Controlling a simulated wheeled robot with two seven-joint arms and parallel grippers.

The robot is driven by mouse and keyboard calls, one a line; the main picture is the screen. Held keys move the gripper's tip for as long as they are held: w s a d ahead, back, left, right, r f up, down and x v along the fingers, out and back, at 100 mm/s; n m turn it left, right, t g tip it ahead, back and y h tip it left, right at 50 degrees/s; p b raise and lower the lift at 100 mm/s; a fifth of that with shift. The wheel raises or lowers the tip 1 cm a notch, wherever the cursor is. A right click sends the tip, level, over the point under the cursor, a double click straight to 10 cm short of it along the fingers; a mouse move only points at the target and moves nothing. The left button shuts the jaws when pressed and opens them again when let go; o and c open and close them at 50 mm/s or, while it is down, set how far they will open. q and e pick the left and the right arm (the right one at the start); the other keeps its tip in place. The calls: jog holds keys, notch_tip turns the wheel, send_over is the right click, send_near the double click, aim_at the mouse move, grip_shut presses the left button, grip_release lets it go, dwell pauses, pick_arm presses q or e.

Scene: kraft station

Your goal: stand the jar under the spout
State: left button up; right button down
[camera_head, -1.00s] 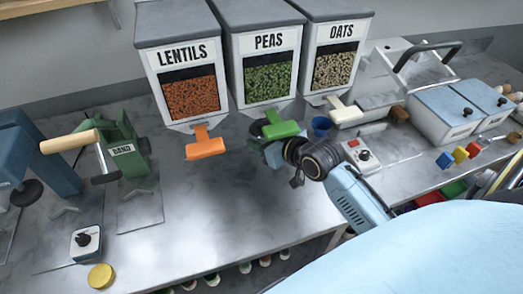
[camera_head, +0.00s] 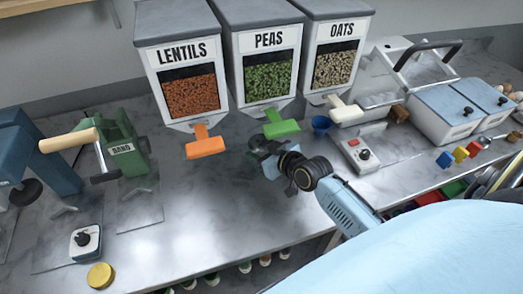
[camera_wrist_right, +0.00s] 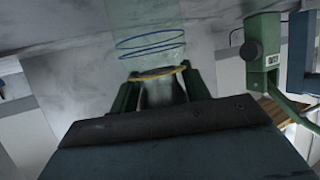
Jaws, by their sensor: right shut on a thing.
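My right gripper (camera_head: 262,150) is in front of and a little below the green spout handle (camera_head: 281,128) of the PEAS dispenser (camera_head: 262,82). In the right wrist view its green fingers (camera_wrist_right: 157,88) are shut on a clear glass jar (camera_wrist_right: 150,22). The jar shows blue rings and a yellowish rim near the fingers. In the head view the jar is hard to make out at the gripper. The LENTILS dispenser (camera_head: 190,95) has an orange spout handle (camera_head: 205,147), and the OATS dispenser (camera_head: 334,72) has a white one (camera_head: 345,112). My left gripper is not in view.
A small blue cup (camera_head: 321,124) and a grey box with a red button (camera_head: 359,153) stand right of the gripper. A green BAND device (camera_head: 122,150) stands at left. A yellow lid (camera_head: 100,276) lies at front left. The counter's front middle is clear.

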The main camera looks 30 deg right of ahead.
jog(key=c, duration=0.7)
grip_release()
jog(key=v, duration=1.2)
